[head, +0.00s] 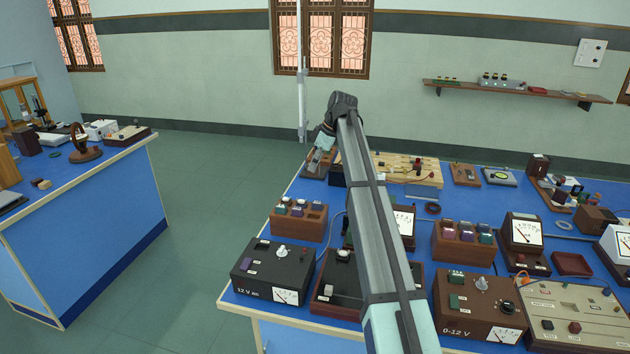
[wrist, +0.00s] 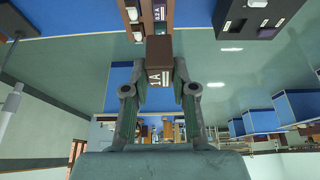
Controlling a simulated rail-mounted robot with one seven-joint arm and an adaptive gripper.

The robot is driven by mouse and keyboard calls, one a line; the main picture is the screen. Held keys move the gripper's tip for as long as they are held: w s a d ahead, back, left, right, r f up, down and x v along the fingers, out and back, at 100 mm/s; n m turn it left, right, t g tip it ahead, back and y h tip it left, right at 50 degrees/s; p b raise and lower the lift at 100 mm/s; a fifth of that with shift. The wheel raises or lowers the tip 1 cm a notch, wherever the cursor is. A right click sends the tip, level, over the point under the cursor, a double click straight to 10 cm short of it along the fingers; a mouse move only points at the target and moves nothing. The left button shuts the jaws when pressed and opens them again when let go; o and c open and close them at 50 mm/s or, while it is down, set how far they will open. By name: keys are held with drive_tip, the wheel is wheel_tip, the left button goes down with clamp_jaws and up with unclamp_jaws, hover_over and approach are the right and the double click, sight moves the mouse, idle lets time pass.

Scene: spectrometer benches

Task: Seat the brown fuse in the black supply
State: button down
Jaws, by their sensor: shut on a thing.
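My gripper (wrist: 160,88) is shut on the brown fuse (wrist: 159,56), a small block marked 1A, in the wrist view. The black supply (head: 248,283), marked 12 V, stands at the front left corner of the bench in the head view, with a white knob and a meter. Part of the black supply (wrist: 259,18) also shows at the top right of the wrist view. The fuse overlaps the end of a wooden fuse rack (wrist: 146,18) in that view; I cannot tell whether they touch. In the head view my fingertips and the fuse are hard to make out.
The fuse rack (head: 297,232) stands behind the black supply. A dark-topped unit (head: 340,292) is right of the supply. A second fuse rack (head: 461,250) and a brown supply (head: 455,325) stand farther right. Open floor (head: 175,240) separates this bench from the left bench (head: 95,220).

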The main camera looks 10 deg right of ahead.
drive_tip(key=shift+r+p, duration=0.8)
drive_tip(key=shift+r, duration=1.4)
